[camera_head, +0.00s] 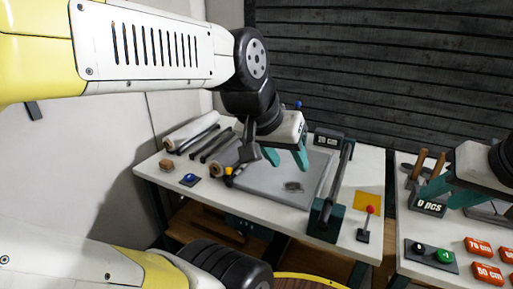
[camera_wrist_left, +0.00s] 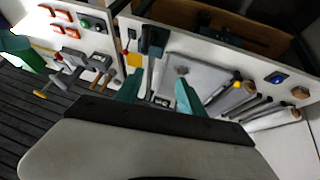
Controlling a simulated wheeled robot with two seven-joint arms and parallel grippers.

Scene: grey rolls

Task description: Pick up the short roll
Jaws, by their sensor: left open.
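A shorter grey roll (camera_head: 226,157) lies at the right end of a row of rolls and dark bars, left of the grey plate (camera_head: 257,184). It also shows in the left wrist view (camera_wrist_left: 232,98). A longer pale roll (camera_head: 190,133) lies at the far left of the row. My left gripper (camera_head: 289,162) is open and empty above the back of the plate, right of the shorter roll; its wrist hides part of the row. A small grey piece (camera_head: 293,187) lies on the plate. My right gripper (camera_head: 450,192) is open over the right table, partly out of frame.
A green-based lever (camera_head: 325,217) stands along the plate's right side, with a 20 cm display (camera_head: 328,139) behind. A red-knobbed stick (camera_head: 368,220) and yellow square (camera_head: 368,203) lie right. A blue button (camera_head: 190,180) and wooden block (camera_head: 167,165) lie left.

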